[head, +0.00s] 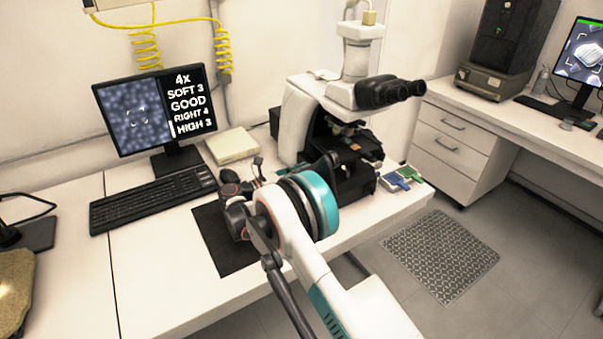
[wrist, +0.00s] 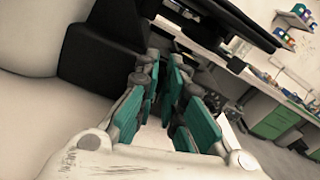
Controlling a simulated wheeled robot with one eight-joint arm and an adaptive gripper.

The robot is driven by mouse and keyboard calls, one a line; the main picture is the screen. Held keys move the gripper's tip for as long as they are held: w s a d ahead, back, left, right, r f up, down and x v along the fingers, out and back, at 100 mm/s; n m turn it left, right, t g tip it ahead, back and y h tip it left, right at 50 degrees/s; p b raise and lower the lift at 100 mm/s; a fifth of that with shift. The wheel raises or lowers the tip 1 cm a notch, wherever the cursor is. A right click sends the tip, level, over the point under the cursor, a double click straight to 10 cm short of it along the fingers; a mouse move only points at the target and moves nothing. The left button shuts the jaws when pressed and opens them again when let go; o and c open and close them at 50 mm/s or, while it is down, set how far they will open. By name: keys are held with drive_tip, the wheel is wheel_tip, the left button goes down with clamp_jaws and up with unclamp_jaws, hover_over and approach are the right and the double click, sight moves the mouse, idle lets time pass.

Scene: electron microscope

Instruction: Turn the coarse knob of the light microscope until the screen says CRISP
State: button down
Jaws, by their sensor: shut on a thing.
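The light microscope (head: 303,120) stands on the white bench, its black stage (head: 345,150) facing right. My gripper (wrist: 163,82) is at the microscope's near side, with its teal pads close together in the wrist view. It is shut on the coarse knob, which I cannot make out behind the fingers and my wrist. In the head view my wrist and arm cover the lower part of the microscope. The screen (head: 140,118) at the left shows a blurred grey cell picture and reads 4x, SOFT 3, GOOD, RIGHT 4, HIGH 3.
A black keyboard (head: 150,200) lies before the screen, and a pale box (head: 232,146) sits behind my gripper. A dark mat (head: 222,245) lies under it. Blue and green slide holders (head: 400,178) lie right of the microscope. A drawer unit (head: 450,150) stands further right.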

drive_tip(key=m, duration=0.5)
drive_tip(key=shift+s+d+m, duration=0.25)
drive_tip(key=shift+s+m, duration=0.15)
drive_tip(key=m, duration=0.4)
drive_tip(key=shift+s+d+f+m, duration=0.2)
drive_tip(key=shift+s+m, duration=0.1)
drive_tip(key=shift+m, duration=0.1)
drive_tip(key=c, duration=1.7)
unclamp_jaws()
drive_tip(key=shift+s+a, duration=0.1)
drive_tip(key=shift+a, duration=0.05)
drive_tip(key=v, duration=1.1)
drive_tip(key=shift+s+a, duration=0.25)
